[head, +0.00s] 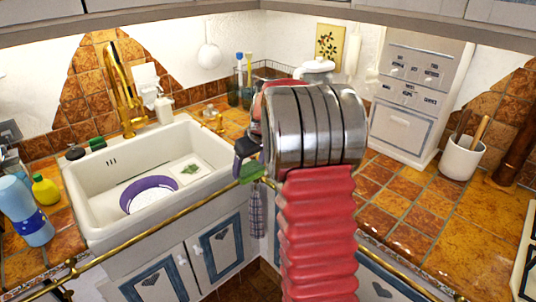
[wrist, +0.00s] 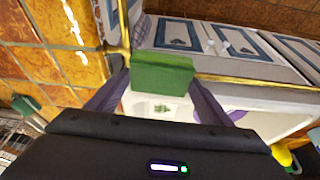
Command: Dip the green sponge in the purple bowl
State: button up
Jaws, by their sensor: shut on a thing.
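The purple bowl (head: 136,188) sits in the white sink (head: 85,212), left of my gripper in the head view, and something white is inside it. My gripper (head: 249,168) is shut on the green sponge (head: 253,173), held in front of the sink's right side near the brass rail. My arm hides part of the gripper. In the wrist view the sponge (wrist: 160,73) lies between the two purple fingers of my gripper (wrist: 160,88).
A golden tap (head: 121,90) rises behind the sink. A green item (head: 97,144) lies on its back edge. A blue bottle (head: 33,218) and a yellow bottle (head: 46,190) stand at left. A brass rail (head: 150,234) runs along the counter front.

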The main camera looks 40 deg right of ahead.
jog(key=s+a+f, duration=0.1)
jog(key=a+f, duration=0.2)
jog(key=a, duration=0.7)
jog(key=s+a+f, duration=0.2)
jog(key=a+f, duration=0.1)
jog(key=a, duration=0.8)
jog(key=shift+f+t, duration=0.3)
jog(key=shift+f, duration=0.1)
jog(key=shift+s, duration=0.1)
